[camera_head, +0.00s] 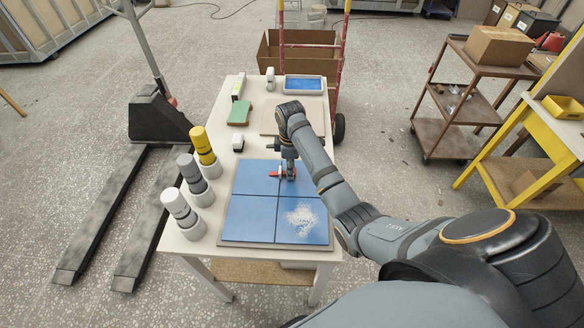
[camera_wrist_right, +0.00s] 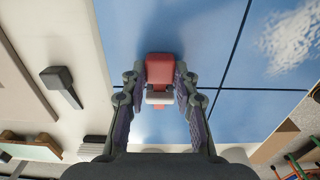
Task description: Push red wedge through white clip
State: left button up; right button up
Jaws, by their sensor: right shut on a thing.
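The red wedge (camera_wrist_right: 159,68) is between the fingers of my right gripper (camera_wrist_right: 160,88) in the wrist view, its wide red end pointing away from my palm. In the head view the red wedge (camera_head: 275,175) shows as a small red piece at the left of my right gripper (camera_head: 288,176), low over the blue tiles. The gripper is shut on it. A small white clip (camera_wrist_right: 159,98) shows at the wedge's near end, between the fingers. I cannot tell how deep the wedge sits in the clip. My left gripper is out of view.
The blue tiles (camera_head: 249,217) lie on a white table (camera_head: 205,262), with white scatter on the near right tile. Yellow, grey and white cylinders (camera_head: 202,146) stand along the left edge.

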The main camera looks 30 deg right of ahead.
jog(key=shift+w+a, duration=0.25)
jog(key=shift+a, duration=0.1)
jog(key=o, duration=1.3)
jog(key=shift+o, duration=0.2)
jog(key=shift+r, duration=0.1)
notch_tip(320, 180, up, 6)
jog(key=p, duration=0.8)
